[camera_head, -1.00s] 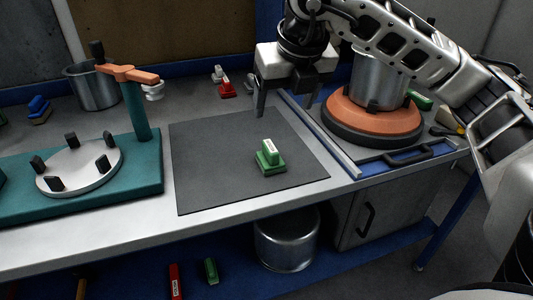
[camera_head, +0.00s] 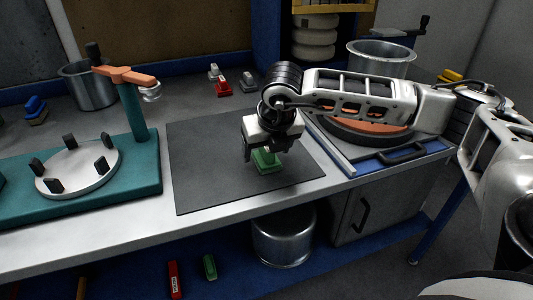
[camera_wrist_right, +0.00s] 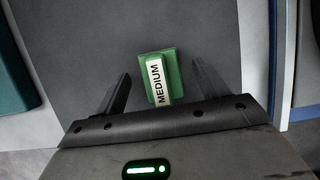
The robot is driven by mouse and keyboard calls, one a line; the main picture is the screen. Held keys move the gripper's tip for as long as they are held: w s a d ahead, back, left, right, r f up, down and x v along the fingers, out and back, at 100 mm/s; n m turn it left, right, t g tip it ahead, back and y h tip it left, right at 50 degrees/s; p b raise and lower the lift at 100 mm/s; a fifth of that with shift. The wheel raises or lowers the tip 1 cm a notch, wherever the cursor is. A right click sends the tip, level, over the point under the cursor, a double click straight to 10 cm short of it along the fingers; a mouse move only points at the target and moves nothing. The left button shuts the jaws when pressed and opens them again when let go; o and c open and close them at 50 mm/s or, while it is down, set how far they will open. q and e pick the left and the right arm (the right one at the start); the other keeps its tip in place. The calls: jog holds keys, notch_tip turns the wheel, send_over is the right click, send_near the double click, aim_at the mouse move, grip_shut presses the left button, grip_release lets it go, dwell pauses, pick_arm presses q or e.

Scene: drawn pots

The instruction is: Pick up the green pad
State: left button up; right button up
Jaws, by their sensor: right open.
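The green pad (camera_head: 268,166) lies on the dark mat (camera_head: 203,187) on the workbench. In the right wrist view the green pad (camera_wrist_right: 172,72) shows a white label reading MEDIUM on its handle. My right gripper (camera_head: 265,156) is over the pad and hides part of it. In the right wrist view its two fingers (camera_wrist_right: 164,86) are apart, one on each side of the pad, with gaps between them and the pad. My left gripper is not in view.
A teal fixture (camera_head: 141,176) with a round clamp plate (camera_head: 78,170) stands on the left. A blue-framed station with an orange disc (camera_head: 375,126) is on the right. Red (camera_head: 223,88) and grey pads lie behind the mat. The mat around the pad is clear.

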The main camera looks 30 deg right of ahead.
jog(key=shift+w+f, duration=0.1)
jog(key=shift+f, duration=0.25)
jog(key=c, duration=1.1)
jog(key=shift+r, duration=0.15)
jog(key=shift+r, duration=0.25)
notch_tip(320, 180, up, 2)
jog(key=shift+w+r+b, duration=0.1)
jog(key=shift+r+b, duration=0.15)
jog(key=shift+b, duration=0.4)
jog(key=s+a+r+b, duration=0.1)
jog(key=s+a+r, duration=0.2)
jog(key=s+r, duration=0.6)
jog(key=s, duration=0.4)
jog(key=shift+s+a+r+b, duration=0.35)
jog(key=shift+a+r, duration=0.05)
